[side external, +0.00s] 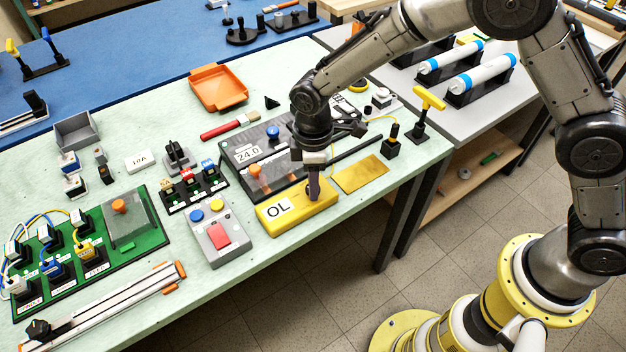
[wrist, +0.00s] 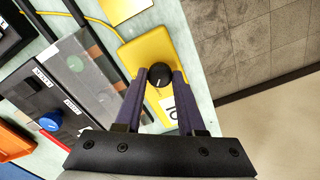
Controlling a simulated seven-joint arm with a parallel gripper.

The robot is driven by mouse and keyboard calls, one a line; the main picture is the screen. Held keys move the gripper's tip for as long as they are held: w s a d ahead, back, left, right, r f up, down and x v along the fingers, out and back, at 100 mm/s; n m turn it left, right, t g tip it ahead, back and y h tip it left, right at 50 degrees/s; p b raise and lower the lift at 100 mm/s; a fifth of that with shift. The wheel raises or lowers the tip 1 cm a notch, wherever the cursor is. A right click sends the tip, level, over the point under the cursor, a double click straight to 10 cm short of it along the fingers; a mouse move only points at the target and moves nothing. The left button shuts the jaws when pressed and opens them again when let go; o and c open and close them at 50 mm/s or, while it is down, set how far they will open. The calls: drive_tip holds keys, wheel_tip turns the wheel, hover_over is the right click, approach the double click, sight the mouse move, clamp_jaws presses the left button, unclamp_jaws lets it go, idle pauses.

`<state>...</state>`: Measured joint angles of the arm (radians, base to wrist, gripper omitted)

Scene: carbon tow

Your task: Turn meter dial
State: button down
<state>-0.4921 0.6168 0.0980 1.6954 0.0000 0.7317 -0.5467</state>
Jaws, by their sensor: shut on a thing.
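The yellow meter (side external: 275,218) lies flat near the front edge of the pale green table, with a white display reading "OL" (side external: 279,209). It also shows in the wrist view (wrist: 146,58). Its dial, a round black knob with a white pointer line (wrist: 160,75), sits between my fingertips in the wrist view. My gripper (side external: 314,197) points down over the right part of the meter, and its two purple fingers (wrist: 158,84) are shut on the dial. In the side view my fingers hide the dial.
A dark panel with a "24.0" display (side external: 247,153) stands just behind the meter. A brass plate (side external: 360,173) lies to the right. A grey box with a red button (side external: 219,236) is at the left. The table's front edge is close to the meter.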

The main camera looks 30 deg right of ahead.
drive_tip(key=m, duration=0.4)
drive_tip(key=shift+r+m, duration=0.1)
drive_tip(key=shift+m, duration=2.8)
drive_tip(key=c, duration=0.5)
unclamp_jaws()
wheel_tip(320, 180, up, 14)
